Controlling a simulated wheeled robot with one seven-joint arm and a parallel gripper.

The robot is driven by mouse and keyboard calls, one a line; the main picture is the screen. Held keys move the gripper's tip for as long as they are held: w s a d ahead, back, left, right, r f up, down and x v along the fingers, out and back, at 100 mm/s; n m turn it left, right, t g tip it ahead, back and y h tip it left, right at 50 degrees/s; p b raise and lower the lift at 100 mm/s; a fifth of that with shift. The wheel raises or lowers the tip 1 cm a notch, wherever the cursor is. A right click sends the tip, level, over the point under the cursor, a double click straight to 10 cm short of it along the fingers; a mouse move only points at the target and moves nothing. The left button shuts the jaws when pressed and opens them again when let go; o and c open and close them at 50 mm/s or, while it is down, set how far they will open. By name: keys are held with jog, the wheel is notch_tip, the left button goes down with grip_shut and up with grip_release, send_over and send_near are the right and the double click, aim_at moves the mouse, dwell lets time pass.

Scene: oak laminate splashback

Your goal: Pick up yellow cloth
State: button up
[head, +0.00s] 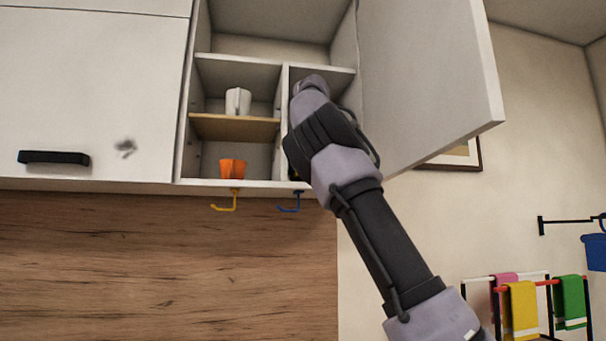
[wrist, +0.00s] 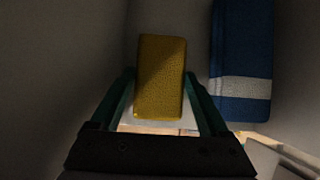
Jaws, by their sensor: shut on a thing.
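A yellow cloth (wrist: 160,78), looking like a folded, grainy block, is between the two green fingers of my gripper (wrist: 162,98) in the wrist view. My gripper is shut on it. In the head view my arm reaches into the right compartment of the open wall cabinet, and my gripper and the held cloth are hidden there. Another yellow cloth (head: 521,305) with a white stripe hangs on the rack at the lower right of the head view, far from my gripper.
A folded blue cloth (wrist: 241,65) with a pale band is close right of the gripper. The cabinet door (head: 425,75) stands open to the right. Left compartments hold a white mug (head: 238,101) and orange cup (head: 232,169). Yellow (head: 227,207) and blue hooks (head: 290,208) hang below.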

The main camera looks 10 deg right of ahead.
jog(key=shift+r, duration=2.45)
jog(key=shift+r, duration=0.1)
jog(key=shift+s+r, duration=0.1)
jog(key=shift+s+a+r, duration=0.15)
jog(key=shift+s, duration=0.8)
jog(key=shift+s+f, duration=0.25)
jog(key=shift+s, duration=0.3)
jog(key=s, duration=1.6)
jog(key=shift+s+d, duration=0.2)
jog(key=shift+s, duration=0.05)
